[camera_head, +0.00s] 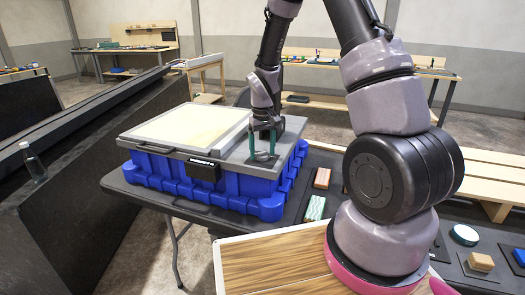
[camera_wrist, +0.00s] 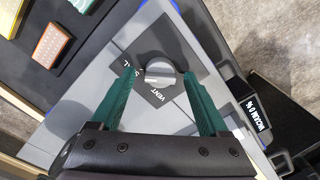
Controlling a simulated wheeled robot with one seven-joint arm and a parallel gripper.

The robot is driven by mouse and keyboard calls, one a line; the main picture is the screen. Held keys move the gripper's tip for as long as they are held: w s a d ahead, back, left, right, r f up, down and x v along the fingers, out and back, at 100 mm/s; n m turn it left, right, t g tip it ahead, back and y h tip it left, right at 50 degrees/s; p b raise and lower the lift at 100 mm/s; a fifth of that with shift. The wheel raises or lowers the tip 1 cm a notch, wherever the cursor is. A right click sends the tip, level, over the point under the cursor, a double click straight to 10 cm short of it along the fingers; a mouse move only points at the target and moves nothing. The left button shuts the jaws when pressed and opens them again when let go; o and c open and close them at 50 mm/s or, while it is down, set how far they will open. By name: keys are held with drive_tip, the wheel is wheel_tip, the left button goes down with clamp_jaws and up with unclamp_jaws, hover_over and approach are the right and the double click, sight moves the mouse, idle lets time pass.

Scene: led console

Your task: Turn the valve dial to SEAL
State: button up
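The valve dial (camera_wrist: 160,72) is a small silver knob on a dark square plate (camera_wrist: 150,45) in the wrist view. The plate carries the words SEAL (camera_wrist: 116,69) on the left and VENT (camera_wrist: 161,96) below the knob. Which word the dial points at is not clear. My gripper (camera_wrist: 158,75) has two teal fingers, open, with one tip on each side of the knob. Whether the tips touch it I cannot tell. In the head view my gripper (camera_head: 263,154) is lowered over the right end of the console top (camera_head: 240,152), and hides most of the dial.
The console sits on a blue base (camera_head: 225,187) with a pale panel (camera_head: 187,127). A black display reads VACUUM 0% (camera_wrist: 261,116). Red (camera_head: 322,178) and green (camera_head: 315,207) blocks lie on a dark surface to the right. A bottle (camera_head: 33,163) stands far left.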

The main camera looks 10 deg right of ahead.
wheel_tip(320, 180, up, 11)
idle(0.6)
drive_tip(key=s+d+r+m+t+y, duration=0.15)
drive_tip(key=s+r, duration=0.25)
drive_tip(key=r, duration=0.4)
drive_tip(key=s+d+r+m+t, duration=0.2)
drive_tip(key=s+r, duration=0.3)
drive_tip(key=r, duration=0.3)
drive_tip(key=s+d+r+m+t, duration=0.1)
drive_tip(key=s+r+t, duration=0.1)
drive_tip(key=s, duration=0.4)
drive_tip(key=s+d+r+m+t, duration=0.1)
drive_tip(key=s+r, duration=0.3)
drive_tip(key=s, duration=0.3)
drive_tip(key=shift+s+d+r+m+t, duration=0.15)
drive_tip(key=shift+s+r+m+t, duration=0.05)
drive_tip(key=shift+r+m+t, duration=0.2)
